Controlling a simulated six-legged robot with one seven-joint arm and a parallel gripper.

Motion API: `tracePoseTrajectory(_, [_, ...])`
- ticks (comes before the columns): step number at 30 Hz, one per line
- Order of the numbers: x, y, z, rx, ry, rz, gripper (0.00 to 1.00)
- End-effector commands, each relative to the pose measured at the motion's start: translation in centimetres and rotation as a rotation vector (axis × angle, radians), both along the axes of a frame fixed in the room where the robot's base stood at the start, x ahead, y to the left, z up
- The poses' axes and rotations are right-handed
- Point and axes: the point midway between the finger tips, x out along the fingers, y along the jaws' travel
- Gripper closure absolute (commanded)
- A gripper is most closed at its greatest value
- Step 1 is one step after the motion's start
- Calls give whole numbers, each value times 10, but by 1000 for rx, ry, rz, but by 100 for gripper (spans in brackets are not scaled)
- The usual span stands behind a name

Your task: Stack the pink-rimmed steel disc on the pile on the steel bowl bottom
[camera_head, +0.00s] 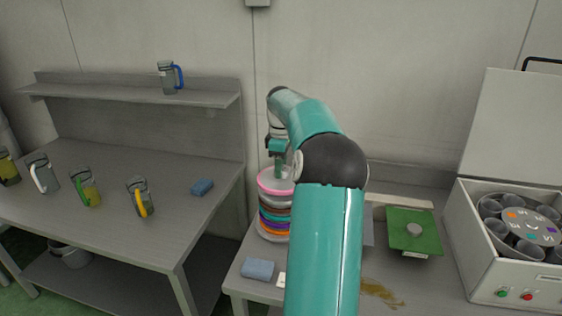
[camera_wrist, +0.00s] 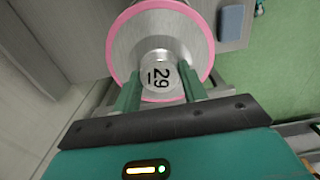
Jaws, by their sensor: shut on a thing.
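My gripper (camera_wrist: 160,88) is shut on this knob, one green finger on each side. In the head view my gripper (camera_head: 278,168) holds the disc (camera_head: 268,188) level above the pile (camera_head: 265,222) of discs with differently coloured rims. A pale band shows between the pink rim and the coloured rims; I cannot tell whether the disc touches the pile. The steel bowl bottom (camera_head: 268,238) shows only as a grey edge under the pile.
A blue sponge (camera_head: 258,269) lies in front of the pile. A green plate with a grey knob (camera_head: 414,231) and an open white machine (camera_head: 500,265) stand to the right. The left table (camera_head: 110,205) holds several mugs and another sponge (camera_head: 202,187). The wall is close behind.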

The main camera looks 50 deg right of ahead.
Motion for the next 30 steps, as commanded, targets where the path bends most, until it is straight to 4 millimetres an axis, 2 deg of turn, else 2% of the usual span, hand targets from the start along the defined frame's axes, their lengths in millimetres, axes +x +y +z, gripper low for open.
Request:
tracePoseTrajectory(10, [0, 0, -3, -1, -1, 0, 66])
tracePoseTrajectory(11, [0, 0, -3, -1, 0, 0, 54])
tracePoseTrajectory(12, [0, 0, -3, -1, 0, 0, 46])
tracePoseTrajectory(14, [0, 0, -3, -1, 0, 0, 34])
tracePoseTrajectory(15, [0, 0, -3, -1, 0, 0, 33])
tracePoseTrajectory(25, [0, 0, 1, -1, 0, 0, 33])
tracePoseTrajectory(30, [0, 0, 23, -4, -2, -1, 33])
